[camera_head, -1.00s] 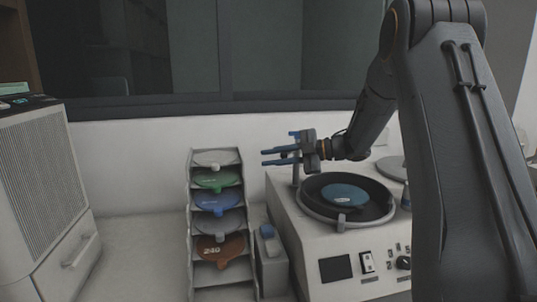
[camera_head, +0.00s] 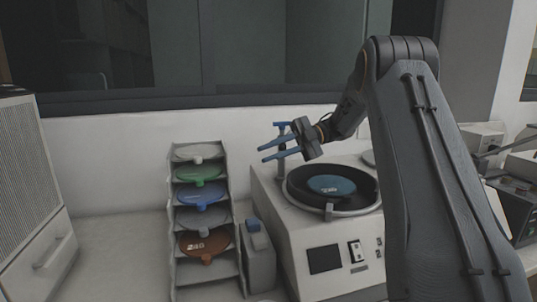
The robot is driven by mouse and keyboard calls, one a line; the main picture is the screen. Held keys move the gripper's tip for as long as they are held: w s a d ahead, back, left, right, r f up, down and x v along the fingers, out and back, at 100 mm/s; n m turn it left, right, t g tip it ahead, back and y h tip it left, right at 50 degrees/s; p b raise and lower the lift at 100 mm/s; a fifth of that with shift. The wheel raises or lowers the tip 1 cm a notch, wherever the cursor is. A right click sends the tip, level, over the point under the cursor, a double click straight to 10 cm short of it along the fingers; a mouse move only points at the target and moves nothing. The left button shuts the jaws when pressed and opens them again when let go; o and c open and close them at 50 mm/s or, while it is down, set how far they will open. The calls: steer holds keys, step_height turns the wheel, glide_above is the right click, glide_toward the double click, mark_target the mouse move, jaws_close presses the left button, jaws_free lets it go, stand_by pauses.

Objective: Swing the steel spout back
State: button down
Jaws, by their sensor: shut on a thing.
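The polishing machine (camera_head: 295,228) is a pale box with a round dark platen and blue disc (camera_head: 332,185). The steel spout (camera_head: 282,168) stands as a thin upright post at the platen's back left, with a blue piece (camera_head: 282,124) at its top. My gripper (camera_head: 263,154) is at the upper part of the post, its two blue fingers on either side and shut on the spout. The fingers point left and slightly down. The grip point and much of the spout's arm are hidden behind the fingers and gripper body.
A rack (camera_head: 172,240) of coloured discs stands left of the machine. A vented cabinet (camera_head: 25,185) is at the far left. A white wall and window frame are close behind.

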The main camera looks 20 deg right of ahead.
steer(key=shift+f, duration=0.1)
steer(key=c, duration=1.6)
jaws_free()
steer(key=v, duration=0.8)
steer(key=shift+c, duration=0.4)
